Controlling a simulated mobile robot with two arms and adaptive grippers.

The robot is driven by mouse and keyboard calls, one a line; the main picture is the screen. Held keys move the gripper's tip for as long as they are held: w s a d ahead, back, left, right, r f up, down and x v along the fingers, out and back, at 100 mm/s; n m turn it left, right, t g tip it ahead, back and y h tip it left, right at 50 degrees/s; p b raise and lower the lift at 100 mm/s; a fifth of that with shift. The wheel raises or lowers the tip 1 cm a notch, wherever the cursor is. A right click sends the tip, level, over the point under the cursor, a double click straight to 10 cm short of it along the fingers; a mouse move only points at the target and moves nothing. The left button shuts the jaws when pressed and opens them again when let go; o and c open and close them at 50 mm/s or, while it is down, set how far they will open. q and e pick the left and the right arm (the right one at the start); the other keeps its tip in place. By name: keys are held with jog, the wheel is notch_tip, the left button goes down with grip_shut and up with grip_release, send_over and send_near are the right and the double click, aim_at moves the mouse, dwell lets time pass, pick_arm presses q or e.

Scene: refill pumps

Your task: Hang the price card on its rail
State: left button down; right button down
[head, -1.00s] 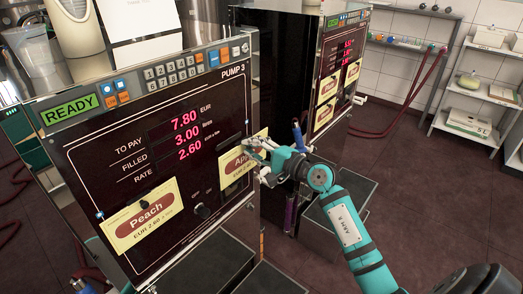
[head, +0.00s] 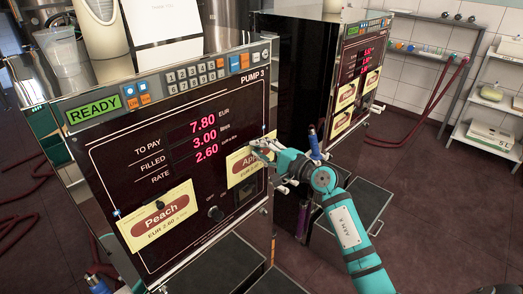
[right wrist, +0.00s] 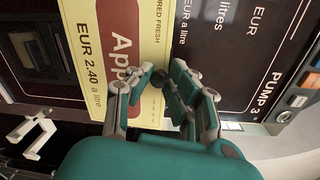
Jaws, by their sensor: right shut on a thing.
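The yellow Apple price card (head: 242,168) is at the right side of the front of Pump 3. My right gripper (head: 262,150) is at its upper right part, hiding some of the lettering. The right wrist view shows its fingers (right wrist: 176,92) closed on a small dark knob at the edge of the Apple card (right wrist: 122,45), with the card close to the dark panel. I cannot tell whether the card touches the rail, which is not clearly made out behind it. My left gripper is not in view.
A yellow Peach card (head: 160,222) is on the same panel (head: 150,165) to the left. A dark round knob (head: 215,213) sits between and below the cards. A second pump (head: 360,75) with several cards stands behind at right. A white hook (right wrist: 32,135) shows in the wrist view.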

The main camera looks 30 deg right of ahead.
jog(key=shift+b+x, duration=0.45)
jog(key=shift+x, duration=0.9)
dwell(0.3)
jog(key=shift+f+b, duration=0.75)
jog(key=shift+b, duration=0.25)
jog(key=c, duration=1.2)
grip_release()
jog(key=shift+o, duration=0.2)
jog(key=v, duration=1.2)
